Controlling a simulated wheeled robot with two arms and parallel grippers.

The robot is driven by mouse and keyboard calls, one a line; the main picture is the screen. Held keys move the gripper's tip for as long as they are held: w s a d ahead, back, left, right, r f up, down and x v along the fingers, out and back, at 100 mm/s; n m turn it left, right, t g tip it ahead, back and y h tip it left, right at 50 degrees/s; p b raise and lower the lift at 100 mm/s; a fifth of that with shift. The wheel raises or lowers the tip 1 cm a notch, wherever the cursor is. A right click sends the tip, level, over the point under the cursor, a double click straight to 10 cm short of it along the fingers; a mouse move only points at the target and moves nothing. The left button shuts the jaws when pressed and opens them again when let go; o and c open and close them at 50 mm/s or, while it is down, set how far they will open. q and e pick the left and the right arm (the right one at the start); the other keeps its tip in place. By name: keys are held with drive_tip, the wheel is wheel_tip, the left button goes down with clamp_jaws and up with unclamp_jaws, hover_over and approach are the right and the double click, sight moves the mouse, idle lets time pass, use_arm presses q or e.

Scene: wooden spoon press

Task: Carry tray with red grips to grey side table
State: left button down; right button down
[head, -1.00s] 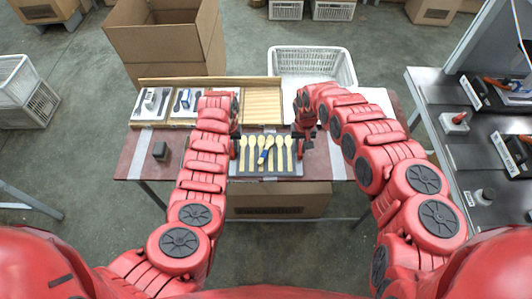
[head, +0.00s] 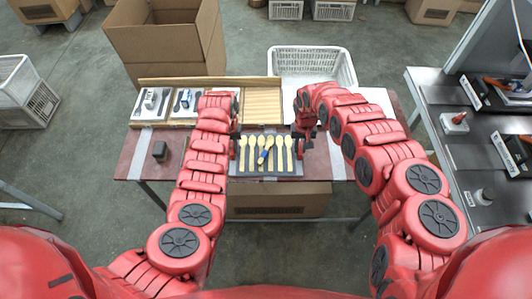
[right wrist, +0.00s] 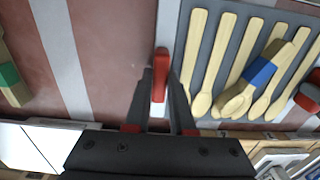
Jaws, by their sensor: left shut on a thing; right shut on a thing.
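The grey tray (head: 297,169) with several wooden spoons (head: 252,150) lies at the front edge of the reddish table. My right gripper (right wrist: 160,85) is shut on the tray's red grip (right wrist: 161,64) at one end; in the head view this gripper (head: 306,143) is at the tray's right end. My left gripper (head: 235,146) is shut at the tray's left end, its grip mostly hidden. The grey side table (head: 463,152) stands at the right. I cannot tell whether the tray touches the table.
Cardboard boxes (head: 165,42) stand behind. The floor between the tables is partly hidden by my right arm.

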idle(0.5)
